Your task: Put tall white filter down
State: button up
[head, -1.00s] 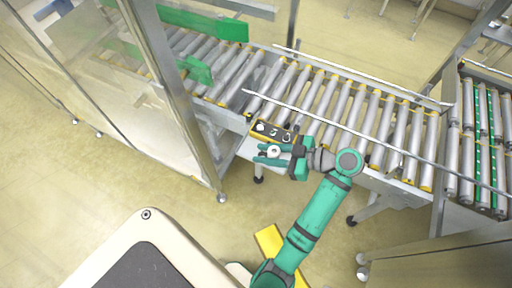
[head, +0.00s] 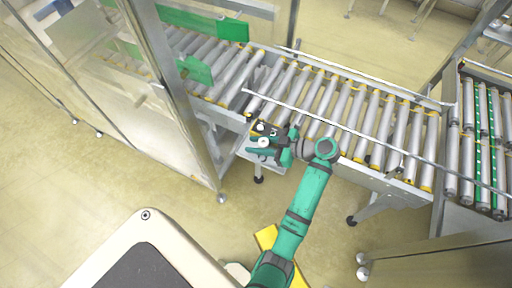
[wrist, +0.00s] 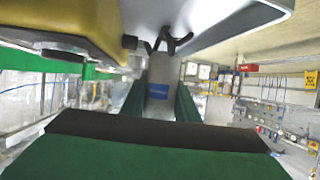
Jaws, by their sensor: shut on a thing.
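The tall white filter shows in the head view as a small white round top (head: 263,142) between the fingers of my gripper (head: 257,143). My gripper is shut on it, over the grey ledge at the near side of the conveyor. In the wrist view a pale upright body with a blue band, apparently the filter (wrist: 160,72), stands between the two green fingers (wrist: 160,105). Its lower end is hidden, so I cannot tell whether it touches anything below.
A yellow and black control box (head: 262,129) is right behind my gripper, partly covered by it. The roller conveyor (head: 345,110) runs behind with its rollers empty. A metal-framed clear enclosure (head: 165,95) stands close on the left.

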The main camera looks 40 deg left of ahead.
jog(key=shift+f, duration=1.2)
jog(key=shift+f, duration=0.1)
jog(key=o, duration=1.1)
jog(key=v, duration=1.2)
jog(key=shift+s, duration=0.1)
jog(key=shift+d, duration=0.1)
